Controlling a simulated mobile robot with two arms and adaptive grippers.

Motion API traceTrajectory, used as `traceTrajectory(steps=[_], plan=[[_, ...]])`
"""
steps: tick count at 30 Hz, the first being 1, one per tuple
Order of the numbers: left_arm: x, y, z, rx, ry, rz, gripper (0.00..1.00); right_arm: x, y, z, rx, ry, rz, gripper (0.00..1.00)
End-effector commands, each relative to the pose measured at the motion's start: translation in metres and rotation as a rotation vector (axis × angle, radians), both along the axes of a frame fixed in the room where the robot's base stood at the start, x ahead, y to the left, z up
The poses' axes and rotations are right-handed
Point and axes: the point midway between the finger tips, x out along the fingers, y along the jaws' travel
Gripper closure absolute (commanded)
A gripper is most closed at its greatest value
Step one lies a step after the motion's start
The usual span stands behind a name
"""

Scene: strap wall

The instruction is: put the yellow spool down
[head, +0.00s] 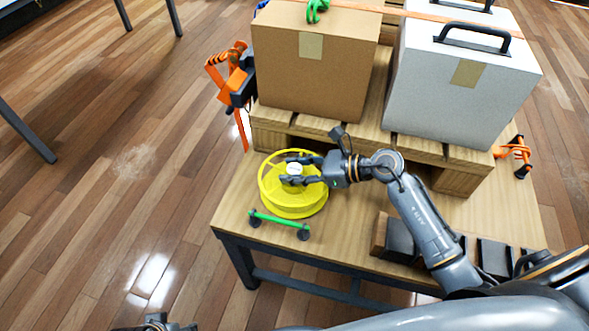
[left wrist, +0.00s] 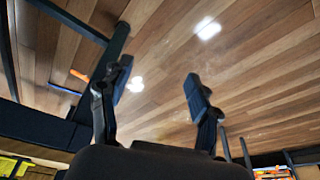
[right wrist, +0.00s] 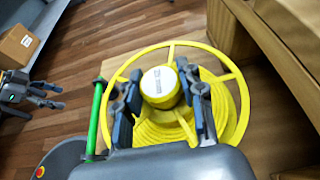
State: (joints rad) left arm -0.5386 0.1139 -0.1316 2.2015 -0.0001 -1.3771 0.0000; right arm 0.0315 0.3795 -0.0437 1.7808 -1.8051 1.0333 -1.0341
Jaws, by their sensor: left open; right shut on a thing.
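The yellow spool (head: 293,199) has a spoked rim and wound yellow cord, and is at the front left corner of the wooden table (head: 232,210). My right gripper (head: 284,173) is shut on its central hub, which has a white top. In the right wrist view the fingers (right wrist: 164,105) lie on either side of the hub of the spool (right wrist: 220,72). Whether the spool touches the table is hard to tell. My left gripper (left wrist: 158,88) is open and empty, over the floor; only a little of it shows at the bottom edge of the head view.
A green-barred handle (head: 279,223) lies in front of the spool, near the table edge. A wooden pallet (head: 270,123) behind carries a cardboard box (head: 310,70) and a grey case (head: 450,90). An orange strap ratchet (head: 232,80) hangs at the left. Dark blocks (head: 398,240) sit at the front right.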

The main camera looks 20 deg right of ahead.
Motion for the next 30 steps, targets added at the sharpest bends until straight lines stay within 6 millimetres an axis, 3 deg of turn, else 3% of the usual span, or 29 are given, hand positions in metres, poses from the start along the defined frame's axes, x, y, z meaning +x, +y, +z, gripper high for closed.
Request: traceTrajectory(steps=[9,10,13,26,30], plan=[[0.000,0.000,0.007,-0.001,-0.007,0.001,0.38,0.000,0.000,-0.001,0.002,-0.003,-0.001,1.00],[0.000,0.000,0.008,-0.002,-0.008,0.001,0.38,0.000,0.000,-0.002,0.000,0.000,0.000,0.57],[0.000,0.000,0.008,-0.001,-0.007,0.001,0.38,0.000,0.000,-0.002,0.000,0.000,0.000,0.39],[0.000,0.000,0.005,-0.001,-0.005,0.000,0.38,0.000,0.000,0.002,0.000,0.000,0.000,0.39],[-0.001,0.000,-0.007,0.002,0.009,-0.001,0.38,-0.014,-0.022,0.010,-0.006,0.002,-0.001,0.39]])
